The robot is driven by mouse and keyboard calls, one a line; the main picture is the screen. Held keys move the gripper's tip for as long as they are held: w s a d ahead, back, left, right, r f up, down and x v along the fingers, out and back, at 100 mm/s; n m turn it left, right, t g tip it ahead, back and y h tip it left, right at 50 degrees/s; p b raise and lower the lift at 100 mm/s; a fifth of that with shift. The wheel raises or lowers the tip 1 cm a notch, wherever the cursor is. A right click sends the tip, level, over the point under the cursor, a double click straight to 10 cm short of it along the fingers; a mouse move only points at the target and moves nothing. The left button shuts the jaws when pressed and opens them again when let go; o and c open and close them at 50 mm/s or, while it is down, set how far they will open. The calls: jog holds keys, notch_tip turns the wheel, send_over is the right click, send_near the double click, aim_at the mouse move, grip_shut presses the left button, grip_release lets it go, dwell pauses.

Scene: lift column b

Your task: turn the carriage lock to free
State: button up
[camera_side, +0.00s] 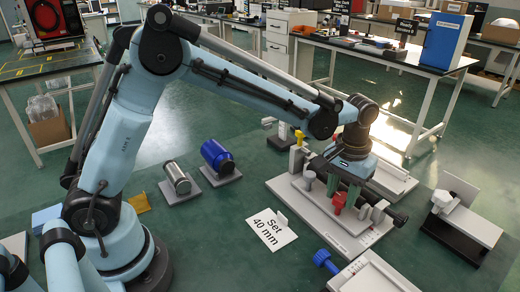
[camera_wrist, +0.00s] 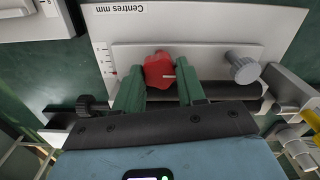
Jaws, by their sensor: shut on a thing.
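A red lobed knob (camera_wrist: 159,68), which looks like the carriage lock, sits on a pale carriage plate (camera_wrist: 212,58) in the wrist view. A short white mark shows on its right side. It also shows in the side view (camera_side: 338,203), on the grey fixture (camera_side: 318,212). My gripper (camera_wrist: 159,82) has its two green fingers on either side of the knob and is shut on it. In the side view my gripper (camera_side: 343,192) points down at the fixture. No lock or free wording is readable.
A grey knob (camera_wrist: 243,70) stands right of the red one. A scale plate marked "Centres mm" (camera_wrist: 190,20) lies behind. A card reading "Set 40 mm" (camera_side: 270,230) lies left of the fixture. A blue-knobbed part (camera_side: 325,259), a blue cylinder (camera_side: 217,156) and a metal cylinder (camera_side: 178,178) are nearby.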

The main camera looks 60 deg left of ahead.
aim_at(342, 196)
dwell(0.3)
jog(key=o, duration=1.1)
jog(key=shift+c, duration=0.2)
jog(key=shift+r, duration=0.1)
notch_tip(342, 196, up, 12)
jog(key=shift+c, duration=1.4)
notch_tip(342, 196, down, 12)
jog(key=m, duration=0.4)
